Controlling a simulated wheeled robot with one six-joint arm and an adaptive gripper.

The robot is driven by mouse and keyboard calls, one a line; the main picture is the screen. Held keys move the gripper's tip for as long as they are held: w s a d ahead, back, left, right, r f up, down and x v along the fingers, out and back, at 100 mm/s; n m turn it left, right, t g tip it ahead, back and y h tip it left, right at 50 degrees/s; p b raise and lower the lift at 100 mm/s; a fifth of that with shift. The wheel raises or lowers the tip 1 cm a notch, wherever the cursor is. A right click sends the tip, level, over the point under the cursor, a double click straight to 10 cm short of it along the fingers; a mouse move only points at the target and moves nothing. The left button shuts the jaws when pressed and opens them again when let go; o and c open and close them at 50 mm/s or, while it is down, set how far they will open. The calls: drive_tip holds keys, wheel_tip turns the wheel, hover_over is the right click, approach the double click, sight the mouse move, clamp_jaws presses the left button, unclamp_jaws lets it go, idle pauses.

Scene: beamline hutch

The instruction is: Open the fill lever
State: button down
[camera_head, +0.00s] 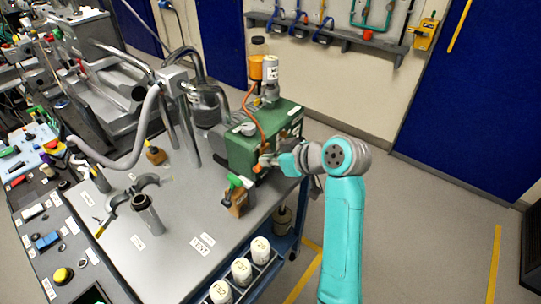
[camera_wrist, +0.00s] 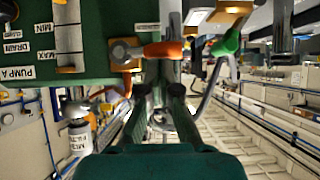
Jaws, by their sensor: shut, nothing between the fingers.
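The green pump box (camera_head: 245,150) stands at the far right of the bench. In the wrist view its face (camera_wrist: 105,15) carries PUMP A, DRAIN, MIN and MAX labels. A lever with an orange handle (camera_wrist: 163,49) sits on a brass fitting there, lying sideways across the view. The small label above it is not readable, so I cannot confirm it is the fill lever. My gripper (camera_head: 270,161) is shut and empty beside the box front. In the wrist view its fingertips (camera_wrist: 159,86) point at the orange handle; contact cannot be told.
A green-handled valve (camera_head: 238,182) on a brass block stands just left of my gripper; its handle also shows in the wrist view (camera_wrist: 229,42). An orange hose (camera_head: 249,106) and bottles rise from the box. White labelled containers (camera_head: 241,270) stand below the bench edge. Floor at right is clear.

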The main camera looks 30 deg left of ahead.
drive_tip(key=shift+s+f+n+t, duration=0.25)
drive_tip(key=shift+f+n+t, duration=0.25)
drive_tip(key=shift+t, duration=0.2)
idle(0.6)
drive_tip(key=f+n+t, duration=0.2)
drive_tip(key=f+n+t+y, duration=0.1)
drive_tip(key=f+n+t, duration=0.1)
drive_tip(key=n+t, duration=0.1)
drive_tip(key=f+n+t, duration=0.2)
drive_tip(key=n+t, duration=0.1)
drive_tip(key=shift+w+y, duration=0.4)
drive_tip(key=shift+w+f, duration=0.35)
drive_tip(key=shift+w, duration=0.05)
drive_tip(key=shift+w+f, duration=0.1)
drive_tip(key=shift+f, duration=0.05)
idle(0.6)
